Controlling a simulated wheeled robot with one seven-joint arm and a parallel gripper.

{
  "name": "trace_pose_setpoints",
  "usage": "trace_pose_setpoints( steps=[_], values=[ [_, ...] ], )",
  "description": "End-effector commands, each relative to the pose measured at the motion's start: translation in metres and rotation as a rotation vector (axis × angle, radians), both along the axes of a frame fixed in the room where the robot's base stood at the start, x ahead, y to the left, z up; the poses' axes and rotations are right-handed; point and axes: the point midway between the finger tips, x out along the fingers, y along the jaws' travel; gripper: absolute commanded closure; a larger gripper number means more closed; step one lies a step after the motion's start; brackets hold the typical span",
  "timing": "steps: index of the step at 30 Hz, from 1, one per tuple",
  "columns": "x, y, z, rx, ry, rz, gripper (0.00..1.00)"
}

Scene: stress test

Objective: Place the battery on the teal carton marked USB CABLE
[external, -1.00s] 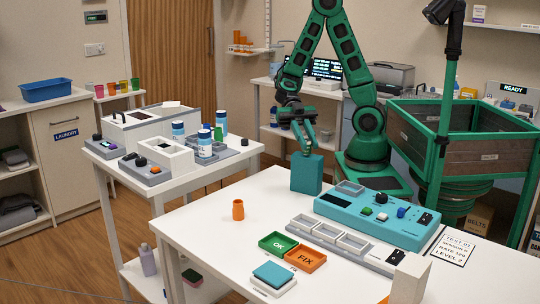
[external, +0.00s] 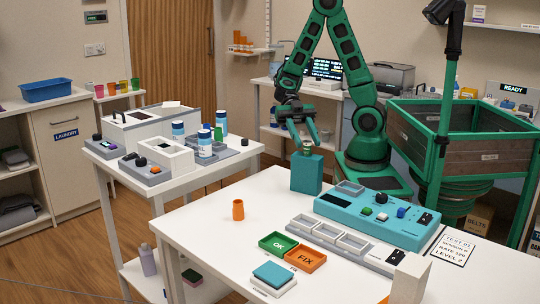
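The teal carton (external: 307,175) stands upright on the near white table, at its far edge; no marking can be read on the side in view. A small battery-like cylinder (external: 306,149) stands upright on the carton's top. My gripper (external: 305,140) is just above the carton with its fingers spread around or just above the cylinder. Whether a finger still touches it is too small to tell.
A teal test panel (external: 377,208) with knobs lies right of the carton, with grey trays (external: 340,239) before it. Table left of the carton is clear.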

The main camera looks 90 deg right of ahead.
Motion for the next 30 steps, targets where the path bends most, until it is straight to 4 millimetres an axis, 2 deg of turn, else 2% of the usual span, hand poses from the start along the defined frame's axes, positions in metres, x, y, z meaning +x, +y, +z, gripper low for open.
trace_pose_setpoints(
  steps=[9,15,20,26,30],
  values=[
    [0.013,-0.058,0.024,-0.001,-0.003,-0.006,0.62],
    [0.018,-0.084,0.035,-0.002,-0.001,-0.003,0.62],
    [0.019,-0.094,0.040,-0.001,-0.001,-0.001,0.62],
    [0.019,-0.096,0.040,-0.002,0.001,0.000,0.62],
    [0.018,-0.099,0.032,-0.067,0.042,-0.030,0.62]
  ],
)
